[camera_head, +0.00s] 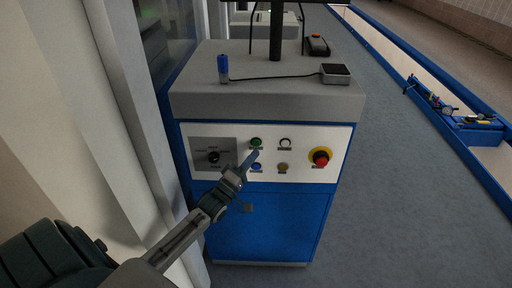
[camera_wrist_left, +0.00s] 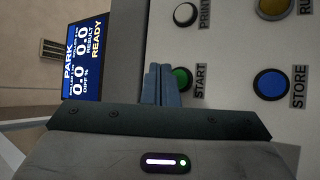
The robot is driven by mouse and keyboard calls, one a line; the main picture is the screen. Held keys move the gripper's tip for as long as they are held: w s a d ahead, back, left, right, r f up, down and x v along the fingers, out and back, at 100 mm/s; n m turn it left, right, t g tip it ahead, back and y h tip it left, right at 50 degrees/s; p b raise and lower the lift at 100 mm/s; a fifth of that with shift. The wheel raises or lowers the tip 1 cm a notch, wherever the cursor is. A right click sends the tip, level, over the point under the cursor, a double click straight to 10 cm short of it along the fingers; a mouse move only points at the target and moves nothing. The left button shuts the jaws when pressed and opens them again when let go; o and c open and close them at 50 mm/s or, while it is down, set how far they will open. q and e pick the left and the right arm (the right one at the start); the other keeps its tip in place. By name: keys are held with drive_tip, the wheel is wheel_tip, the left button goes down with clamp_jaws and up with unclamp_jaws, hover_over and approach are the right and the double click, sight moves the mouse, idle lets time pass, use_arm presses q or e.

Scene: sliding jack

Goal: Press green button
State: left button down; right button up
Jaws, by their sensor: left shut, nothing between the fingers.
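The green button (camera_head: 256,142) is on the white panel of the blue console, in the upper row left of a white button. It also shows in the left wrist view (camera_wrist_left: 184,79), beside the label START, partly covered by my fingers. My left gripper (camera_head: 255,153) is shut and empty, its blue fingertips just below the green button in the head view. In the left wrist view the shut fingers (camera_wrist_left: 160,72) overlap the button's left edge. I cannot tell whether they touch it. My right gripper is not in view.
Around it are a white button (camera_head: 285,143), a blue button (camera_head: 256,167), a yellow button (camera_head: 282,168), a red emergency knob (camera_head: 320,157) and a black rotary switch (camera_head: 213,156). The wrist view shows a screen (camera_wrist_left: 85,57) reading PARK and READY. A blue cylinder (camera_head: 223,68) stands on the console top.

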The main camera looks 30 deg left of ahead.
sight(256, 143)
use_arm(q)
drive_tip(key=shift+w+a+b, duration=0.25)
drive_tip(key=shift+w+a, duration=0.05)
drive_tip(key=shift+w, duration=0.2)
drive_tip(key=shift+w+a+b, duration=0.2)
drive_tip(key=shift+w+a, duration=0.05)
drive_tip(key=shift+w, duration=0.2)
idle(1.4)
drive_tip(key=shift+w+a+b, duration=0.25)
drive_tip(key=shift+w+b, duration=0.1)
drive_tip(key=shift+b, duration=0.05)
